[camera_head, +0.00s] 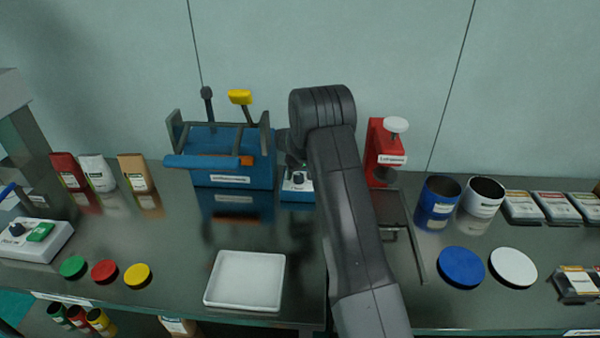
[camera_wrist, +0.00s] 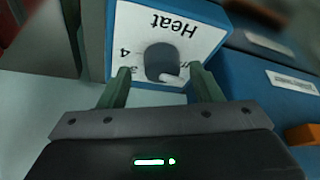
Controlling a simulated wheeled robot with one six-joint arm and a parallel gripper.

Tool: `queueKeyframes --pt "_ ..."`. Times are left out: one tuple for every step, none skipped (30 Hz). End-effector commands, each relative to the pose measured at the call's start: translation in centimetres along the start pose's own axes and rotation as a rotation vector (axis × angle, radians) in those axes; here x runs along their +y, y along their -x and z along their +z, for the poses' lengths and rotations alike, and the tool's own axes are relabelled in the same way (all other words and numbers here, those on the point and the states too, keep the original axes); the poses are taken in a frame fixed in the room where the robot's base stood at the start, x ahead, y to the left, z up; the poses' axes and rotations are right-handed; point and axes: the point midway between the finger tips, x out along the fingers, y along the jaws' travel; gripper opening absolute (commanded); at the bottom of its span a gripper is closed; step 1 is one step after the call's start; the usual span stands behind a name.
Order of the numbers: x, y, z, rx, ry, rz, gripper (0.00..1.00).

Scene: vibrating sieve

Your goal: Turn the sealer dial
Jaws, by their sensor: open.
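The sealer dial is a dark knob (camera_wrist: 160,58) with a pale pointer, on a white panel (camera_wrist: 125,22) marked "Heat". The panel appears upside down in the wrist view, with the numbers 3 and 4 left of the knob. My gripper (camera_wrist: 158,72) is open, with one green finger at either side of the knob; I cannot tell whether they touch it. In the head view the small blue-and-white dial box (camera_head: 297,195) stands at the right of the blue sealer (camera_head: 230,172). My arm hides part of that area.
A red device (camera_head: 378,165) stands close to the right of my arm. A white tray (camera_head: 212,290) lies in front. Blue and white cans, lids and packs are at the right. Bags, coloured lids and a white switch box (camera_head: 22,245) are at the left.

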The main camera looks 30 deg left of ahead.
Motion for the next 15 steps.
queueKeyframes --pt "-0.05 -0.35 -0.01 -0.001 0.001 0.0 0.59" --pt "-0.04 -0.52 -0.02 -0.001 0.001 0.0 0.59" --pt "-0.03 -0.69 -0.03 0.0 0.0 0.0 0.59" --pt "-0.02 -0.8 -0.02 0.0 0.0 0.0 0.59" --pt "-0.02 -0.88 -0.02 0.001 0.0 0.0 0.59" --pt "-0.02 -0.96 -0.02 0.001 0.0 0.0 0.59" --pt "-0.01 -1.0 -0.01 0.001 0.0 0.0 0.59" --pt "-0.01 -1.02 -0.01 0.001 0.0 0.0 0.59" --pt "-0.01 -1.03 0.0 0.001 0.0 0.0 0.59" --pt "-0.01 -1.04 0.0 0.001 0.0 0.0 0.59" --pt "0.0 -1.03 0.0 0.001 0.0 0.0 0.59" --pt "0.0 -1.03 0.0 0.001 0.0 0.0 0.59" --pt "0.0 -1.03 0.0 0.001 0.0 0.0 0.59" --pt "0.0 -1.02 0.0 0.001 0.0 0.0 0.57" --pt "0.0 -1.02 0.0 0.001 0.0 0.0 0.49"
